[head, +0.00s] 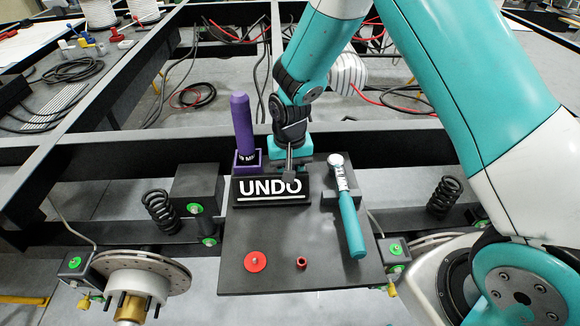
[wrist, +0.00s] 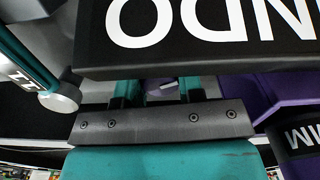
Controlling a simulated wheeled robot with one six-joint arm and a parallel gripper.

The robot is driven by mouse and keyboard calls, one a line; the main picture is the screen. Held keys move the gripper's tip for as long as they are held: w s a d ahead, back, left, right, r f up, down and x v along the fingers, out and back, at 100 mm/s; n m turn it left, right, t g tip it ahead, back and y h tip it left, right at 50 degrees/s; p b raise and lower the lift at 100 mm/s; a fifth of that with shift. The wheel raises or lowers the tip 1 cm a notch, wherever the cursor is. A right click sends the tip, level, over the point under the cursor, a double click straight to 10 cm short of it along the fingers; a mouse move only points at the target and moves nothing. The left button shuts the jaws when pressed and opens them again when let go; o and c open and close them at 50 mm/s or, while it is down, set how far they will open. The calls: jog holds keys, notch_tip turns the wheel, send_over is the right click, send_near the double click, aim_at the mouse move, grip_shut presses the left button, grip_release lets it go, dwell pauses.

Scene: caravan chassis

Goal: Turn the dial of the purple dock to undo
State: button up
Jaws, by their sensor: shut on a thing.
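The purple dock (head: 247,163) stands at the back left of the black work plate, with a tall purple tool (head: 241,120) upright in it. A small grey and purple dial (wrist: 161,87) sits between the two teal fingers of my gripper (wrist: 158,93). My gripper is shut on this dial, just behind the black UNDO sign (head: 268,189). In the head view the sign and the gripper hide the dial, and its turn angle cannot be read.
A teal-handled wrench (head: 352,222) lies in a holder close to the right of my gripper. A red disc (head: 255,262) and a small red ring (head: 301,263) are on the front of the plate (head: 330,275). Black chassis beams surround the plate.

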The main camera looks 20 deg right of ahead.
jog(key=o, duration=0.7)
jog(key=shift+c, duration=0.2)
notch_tip(320, 180, up, 18)
jog(key=p, duration=0.1)
jog(key=shift+f, duration=0.25)
jog(key=s+a+r+n+y+p, duration=0.2)
jog(key=s+r+n+p, duration=0.2)
jog(key=s+r, duration=0.4)
jog(key=s+a+r+n+y+p, duration=0.2)
jog(key=s+r, duration=0.6)
jog(key=s, duration=0.8)
jog(key=n+p, duration=0.2)
jog(key=n, duration=0.1)
jog(key=shift+s+a+r+n+p, duration=0.2)
jog(key=shift+r+n+p, duration=0.1)
jog(key=shift+r, duration=0.1)
